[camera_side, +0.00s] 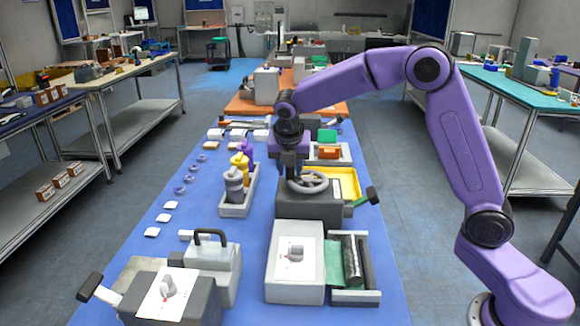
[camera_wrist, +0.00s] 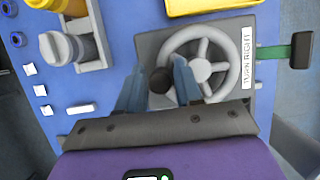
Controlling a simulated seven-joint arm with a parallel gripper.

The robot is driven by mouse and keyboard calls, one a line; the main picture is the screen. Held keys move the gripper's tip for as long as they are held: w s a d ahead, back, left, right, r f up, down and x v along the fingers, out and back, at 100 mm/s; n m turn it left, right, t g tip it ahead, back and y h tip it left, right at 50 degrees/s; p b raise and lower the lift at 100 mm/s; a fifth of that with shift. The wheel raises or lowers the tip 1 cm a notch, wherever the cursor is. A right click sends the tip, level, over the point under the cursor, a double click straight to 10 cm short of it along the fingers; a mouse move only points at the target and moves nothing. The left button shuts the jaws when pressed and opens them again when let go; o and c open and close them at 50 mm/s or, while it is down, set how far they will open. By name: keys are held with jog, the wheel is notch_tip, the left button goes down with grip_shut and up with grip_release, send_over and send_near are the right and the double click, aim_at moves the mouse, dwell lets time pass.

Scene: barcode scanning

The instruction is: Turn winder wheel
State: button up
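The winder wheel (camera_wrist: 202,68) is a light grey spoked handwheel on a dark grey box; it also shows in the side view (camera_side: 308,184). A dark round knob (camera_wrist: 160,80) sits at the left part of its rim in the wrist view. My gripper (camera_wrist: 160,78) is over that side of the wheel, with blue-grey fingers apart on either side of the knob. I see narrow gaps beside the knob, so the fingers look open around it. In the side view my gripper (camera_side: 291,172) points down at the wheel, and its fingertips are partly hidden.
A label reading "TURN RIGHT" (camera_wrist: 248,58) is right of the wheel. A green lever with a black grip (camera_wrist: 301,50) sticks out right. A tray with grey and yellow bottles (camera_side: 236,205) stands left. A yellow tray (camera_side: 345,183) lies behind. Grey machines (camera_side: 296,262) stand in front.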

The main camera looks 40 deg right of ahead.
grip_shut()
jog(key=shift+w+d+m, duration=0.1)
jog(key=shift+m, duration=0.3)
